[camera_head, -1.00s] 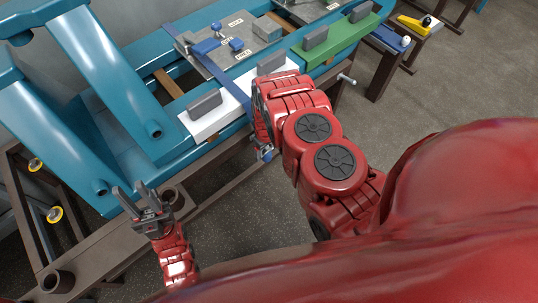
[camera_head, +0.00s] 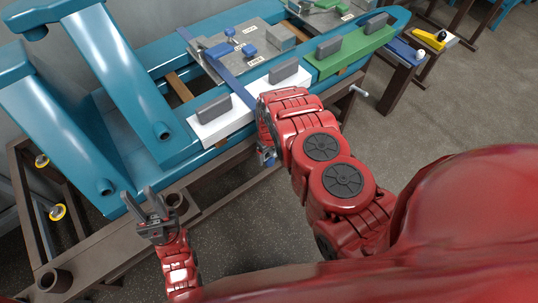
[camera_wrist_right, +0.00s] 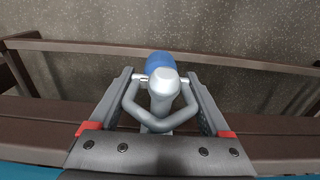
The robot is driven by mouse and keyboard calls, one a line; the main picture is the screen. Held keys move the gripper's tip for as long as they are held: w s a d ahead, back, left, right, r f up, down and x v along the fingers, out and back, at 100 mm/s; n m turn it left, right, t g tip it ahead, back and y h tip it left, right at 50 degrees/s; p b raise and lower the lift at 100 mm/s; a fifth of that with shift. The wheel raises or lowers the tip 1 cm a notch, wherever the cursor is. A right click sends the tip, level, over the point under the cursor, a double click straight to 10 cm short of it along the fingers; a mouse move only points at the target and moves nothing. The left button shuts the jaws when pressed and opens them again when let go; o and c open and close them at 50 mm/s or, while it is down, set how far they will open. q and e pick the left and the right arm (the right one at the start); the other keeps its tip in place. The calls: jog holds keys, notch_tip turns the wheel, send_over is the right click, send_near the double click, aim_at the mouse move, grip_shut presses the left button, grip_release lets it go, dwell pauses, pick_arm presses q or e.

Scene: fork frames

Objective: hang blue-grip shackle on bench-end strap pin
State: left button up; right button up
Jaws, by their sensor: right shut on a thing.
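The shackle (camera_wrist_right: 130,105) is a grey metal bow with a blue grip (camera_wrist_right: 164,63) across its far end. My right gripper (camera_wrist_right: 164,100) is shut on it, with a finger on each side. A silver round-headed pin (camera_wrist_right: 165,82) shows within the bow's outline; I cannot tell whether it passes through. In the head view my right gripper (camera_head: 266,140) is at the bench's front edge, near the lower end of the blue strap (camera_head: 228,80), and a bit of blue shows beneath it. My left gripper (camera_head: 142,207) is open and empty, left of the bench front.
The teal bench (camera_head: 165,125) carries white blocks (camera_head: 225,122), a green block (camera_head: 350,50) and a grey plate (camera_head: 225,45). A silver rod (camera_head: 358,90) sticks out from the front further right. A brown rail (camera_head: 110,245) runs below. Open floor (camera_head: 430,100) lies to the right.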

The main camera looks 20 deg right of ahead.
jog(key=o, duration=1.5)
jog(key=shift+c, duration=0.2)
jog(key=shift+r, duration=0.1)
notch_tip(320, 180, up, 7)
jog(key=shift+s+r+p, duration=0.1)
jog(key=shift+p, duration=0.7)
notch_tip(320, 180, up, 9)
jog(key=p, duration=0.6)
jog(key=shift+s+p, duration=0.1)
jog(key=shift+p, duration=0.2)
jog(key=shift+r+p, duration=0.3)
jog(key=shift+r, duration=0.25)
